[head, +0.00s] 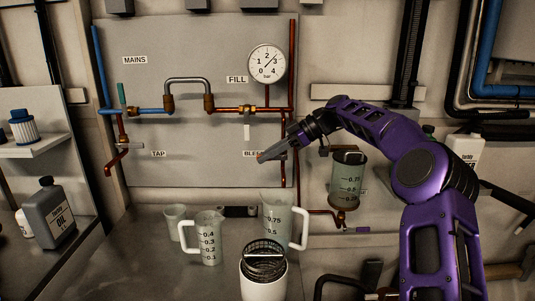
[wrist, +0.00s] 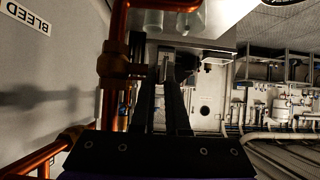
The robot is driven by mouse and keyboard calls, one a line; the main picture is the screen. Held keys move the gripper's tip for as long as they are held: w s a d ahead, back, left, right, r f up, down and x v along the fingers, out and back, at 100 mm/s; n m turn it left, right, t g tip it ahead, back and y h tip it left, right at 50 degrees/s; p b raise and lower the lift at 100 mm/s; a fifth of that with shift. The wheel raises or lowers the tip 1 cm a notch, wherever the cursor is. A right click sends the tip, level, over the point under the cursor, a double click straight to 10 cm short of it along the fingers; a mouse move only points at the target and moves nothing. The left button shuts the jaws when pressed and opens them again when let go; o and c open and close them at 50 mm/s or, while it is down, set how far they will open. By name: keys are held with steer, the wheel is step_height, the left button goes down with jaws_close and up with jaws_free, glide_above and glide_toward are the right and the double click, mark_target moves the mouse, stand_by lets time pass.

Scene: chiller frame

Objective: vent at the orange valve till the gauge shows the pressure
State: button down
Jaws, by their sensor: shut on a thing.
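The pressure gauge (head: 267,64) is on the back panel, marked 0 to 4 bar; its needle seems to point up and right, between 2 and 3. Below it, copper pipe runs down to the BLEED label (head: 252,154), partly hidden by my gripper (head: 267,154). A small orange end, seemingly the orange valve's handle (head: 260,158), shows at my fingertips. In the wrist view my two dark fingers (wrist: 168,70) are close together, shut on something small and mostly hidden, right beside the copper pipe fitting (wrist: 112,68). The BLEED label (wrist: 27,18) also shows there.
A large clear jug (head: 279,220), a smaller jug (head: 208,240) and a white container with a wire basket (head: 264,270) stand on the bench below. A graduated sight glass (head: 347,180) is right of my gripper. A grey oil bottle (head: 47,213) stands at left.

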steer(key=shift+f, duration=0.35)
steer(key=c, duration=1.2)
jaws_free()
steer(key=shift+r, duration=0.1)
steer(key=shift+d+r, duration=0.1)
steer(key=shift+d+r, duration=0.2)
steer(key=shift+d, duration=0.05)
steer(key=p+v, duration=0.5)
steer(key=v, duration=1.1)
steer(key=shift+d, duration=0.25)
steer(key=shift+o, duration=0.3)
steer(key=shift+r, duration=0.1)
